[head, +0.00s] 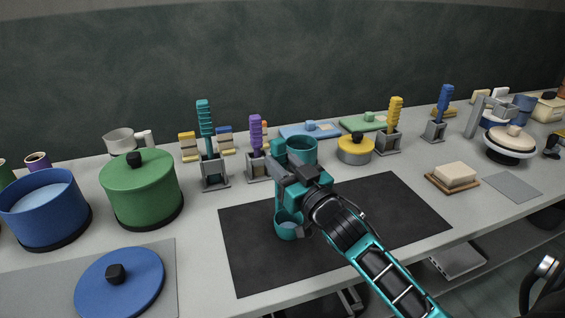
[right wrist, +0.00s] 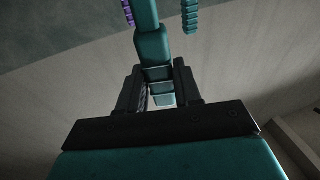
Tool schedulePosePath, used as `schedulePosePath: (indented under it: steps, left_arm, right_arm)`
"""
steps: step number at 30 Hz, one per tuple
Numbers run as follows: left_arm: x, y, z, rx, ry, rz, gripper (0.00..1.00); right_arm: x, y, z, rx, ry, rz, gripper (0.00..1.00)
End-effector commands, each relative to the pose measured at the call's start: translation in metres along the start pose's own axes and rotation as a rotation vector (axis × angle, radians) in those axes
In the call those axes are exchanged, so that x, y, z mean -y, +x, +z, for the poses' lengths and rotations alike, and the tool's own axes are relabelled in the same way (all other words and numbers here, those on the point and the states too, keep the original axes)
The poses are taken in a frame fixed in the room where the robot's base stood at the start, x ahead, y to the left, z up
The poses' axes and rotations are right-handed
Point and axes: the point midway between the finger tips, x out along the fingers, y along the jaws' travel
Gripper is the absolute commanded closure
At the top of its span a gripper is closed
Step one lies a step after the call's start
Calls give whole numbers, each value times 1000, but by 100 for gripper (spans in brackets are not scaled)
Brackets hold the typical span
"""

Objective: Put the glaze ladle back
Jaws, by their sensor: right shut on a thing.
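My right gripper (head: 287,178) is shut on the handle of a teal ladle and holds it above the dark mat (head: 340,222). The ladle's round bowl (head: 288,226) hangs lowest and looks pale blue inside. In the right wrist view the teal handle (right wrist: 152,45) runs up from between the fingers. Part of the ladle is hidden by the gripper. A teal cup-shaped vessel (head: 302,150) shows just behind the gripper. My left gripper is not in view.
Grey stands with upright teal (head: 205,122), purple (head: 255,132), yellow (head: 395,112) and blue (head: 444,98) handles line the back. A blue pot (head: 45,210) and green lidded pot (head: 141,190) stand left, near a blue lid (head: 120,282). The mat's right half is clear.

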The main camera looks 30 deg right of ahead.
Motion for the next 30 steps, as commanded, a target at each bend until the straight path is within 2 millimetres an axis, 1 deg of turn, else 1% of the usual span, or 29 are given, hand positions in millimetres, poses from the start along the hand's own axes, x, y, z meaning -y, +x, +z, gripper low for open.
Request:
schedulePosePath:
  steps: [12, 13, 21, 30]
  left_arm:
    - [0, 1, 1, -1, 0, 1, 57]
    - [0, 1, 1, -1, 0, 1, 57]
    - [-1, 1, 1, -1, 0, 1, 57]
    - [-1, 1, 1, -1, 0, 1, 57]
  right_arm:
    - [0, 0, 2, -1, 0, 0, 100]
    - [0, 0, 2, -1, 0, 0, 64]
    - [0, 0, 2, -1, 0, 0, 38]
    - [0, 0, 3, 1, 0, 0, 37]
